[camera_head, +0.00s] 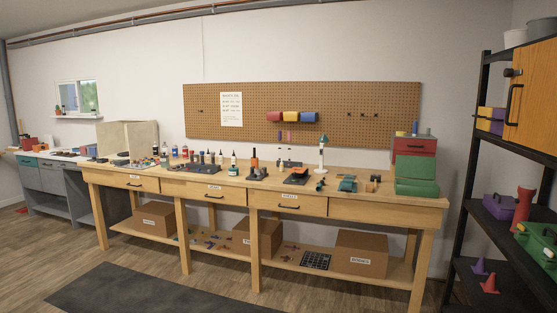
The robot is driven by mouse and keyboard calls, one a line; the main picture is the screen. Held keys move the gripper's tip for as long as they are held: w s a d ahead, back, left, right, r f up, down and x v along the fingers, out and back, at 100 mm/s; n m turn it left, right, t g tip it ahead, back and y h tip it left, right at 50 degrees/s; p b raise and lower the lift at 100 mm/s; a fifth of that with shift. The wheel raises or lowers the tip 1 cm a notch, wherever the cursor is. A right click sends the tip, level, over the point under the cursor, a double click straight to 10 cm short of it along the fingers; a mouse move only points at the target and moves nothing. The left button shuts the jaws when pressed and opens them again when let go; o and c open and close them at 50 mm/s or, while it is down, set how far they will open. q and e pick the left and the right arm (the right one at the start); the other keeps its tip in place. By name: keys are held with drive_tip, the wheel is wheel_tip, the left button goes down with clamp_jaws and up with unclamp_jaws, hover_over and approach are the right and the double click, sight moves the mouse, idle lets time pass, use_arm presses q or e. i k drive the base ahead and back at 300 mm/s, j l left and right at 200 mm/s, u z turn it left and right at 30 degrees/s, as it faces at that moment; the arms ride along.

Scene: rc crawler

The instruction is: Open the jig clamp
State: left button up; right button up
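Neither of my grippers is in view. The long wooden workbench (380,193) stands against the wall, some way off. On its middle right lies a dark flat device with an orange part (297,176). Left of it stands a small dark base with an upright orange and black piece (255,163). A white upright stand with a green top (322,153) is behind and to the right. Teal items (347,184) lie farther right. At this distance I cannot tell which of these is the jig clamp or whether it is open.
A dark mat (125,290) lies on the wooden floor before the bench. A black shelf rack (466,165) stands at the right. Bottles, a red and green toolbox (415,163) and a light box (128,138) crowd the bench. Cardboard boxes (361,253) sit beneath.

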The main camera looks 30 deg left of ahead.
sight(303, 169)
drive_tip(key=i+j+u, duration=0.4)
drive_tip(key=i, duration=0.95)
drive_tip(key=i+u, duration=0.4)
drive_tip(key=i, duration=0.95)
